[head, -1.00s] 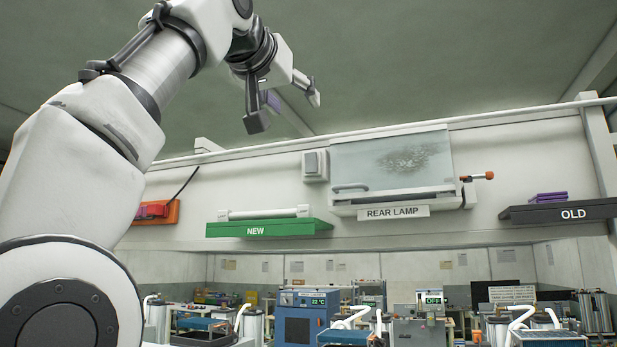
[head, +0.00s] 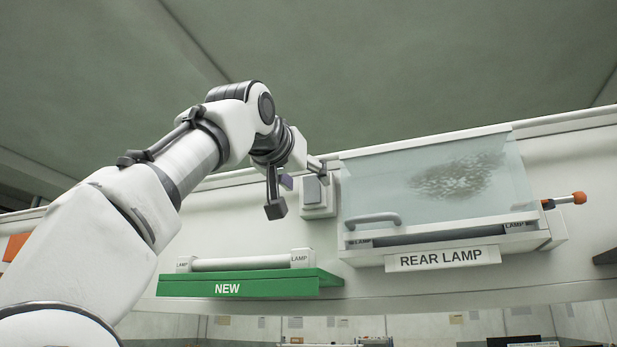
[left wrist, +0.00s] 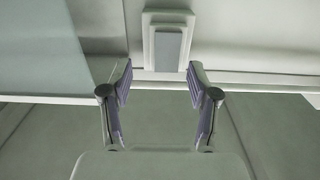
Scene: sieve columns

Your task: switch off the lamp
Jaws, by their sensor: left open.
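The rear lamp is a dark tube (head: 435,236) with white ends, in a holder behind a tilted, smudged clear cover (head: 440,180). Its sign (head: 442,259) reads REAR LAMP. A white wall switch with a grey rocker (head: 318,190) is just left of the cover; it also shows in the left wrist view (left wrist: 168,46), beyond the fingertips. My left gripper (head: 297,188) is open and empty, in front of and slightly left of the switch, its right finger overlapping it in the picture. In the left wrist view the open jaws (left wrist: 160,78) show a gap from the switch. My right gripper is out of view.
A green shelf (head: 235,285) marked NEW holds a white tube (head: 245,263) below my left gripper. An orange-tipped rod (head: 570,199) sticks out right of the cover. A dark shelf edge (head: 605,257) is at far right. The space above is open.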

